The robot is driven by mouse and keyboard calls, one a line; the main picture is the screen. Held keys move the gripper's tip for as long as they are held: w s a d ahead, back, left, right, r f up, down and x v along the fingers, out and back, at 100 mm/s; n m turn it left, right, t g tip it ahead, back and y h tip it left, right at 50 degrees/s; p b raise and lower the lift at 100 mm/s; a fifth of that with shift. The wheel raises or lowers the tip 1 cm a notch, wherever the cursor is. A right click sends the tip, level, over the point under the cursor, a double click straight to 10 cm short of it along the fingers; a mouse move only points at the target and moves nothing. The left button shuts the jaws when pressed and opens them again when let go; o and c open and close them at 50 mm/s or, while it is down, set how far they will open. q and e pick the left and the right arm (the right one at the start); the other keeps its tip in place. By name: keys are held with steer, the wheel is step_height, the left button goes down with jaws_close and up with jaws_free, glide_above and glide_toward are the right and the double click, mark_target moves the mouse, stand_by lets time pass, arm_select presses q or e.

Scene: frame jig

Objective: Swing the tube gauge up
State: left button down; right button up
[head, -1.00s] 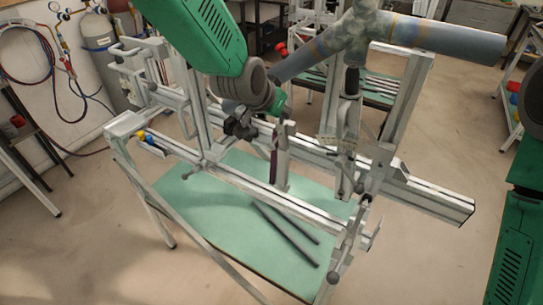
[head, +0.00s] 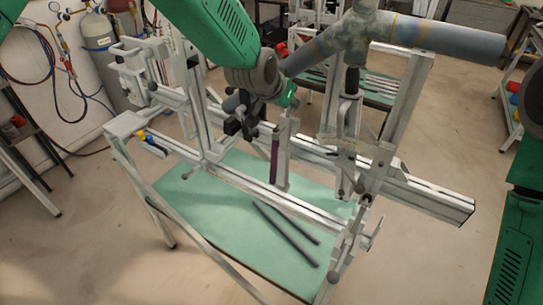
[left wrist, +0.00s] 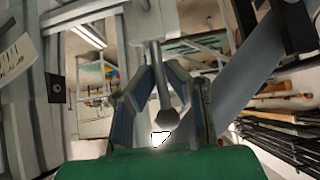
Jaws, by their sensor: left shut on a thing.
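My left gripper (head: 238,124) is over the middle of the metal frame jig (head: 270,195). In the left wrist view its two fingers (left wrist: 162,112) are closed around a thin grey rod with a dark round knob (left wrist: 167,118). I take this rod for the handle of the tube gauge, but its link to the gauge is hidden. In the head view my gripper hides the held part. An upright plate with a dark strip (head: 275,155) stands just right of the gripper. My right gripper is out of view.
A grey branched pipe (head: 450,38) rests high on the frame, right of my arm. Two dark rods (head: 285,235) lie on the green tabletop (head: 195,205) below. A clamp assembly (head: 365,155) stands at right. Gas cylinders (head: 98,45) stand at the back left.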

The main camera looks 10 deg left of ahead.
arm_select(q)
steer(key=c, duration=1.5)
jaws_free()
steer(key=shift+w+d, duration=0.1)
steer(key=shift+w, duration=0.15)
steer(key=shift+c, duration=0.2)
steer(key=shift+s, duration=0.1)
steer(key=v, duration=0.7)
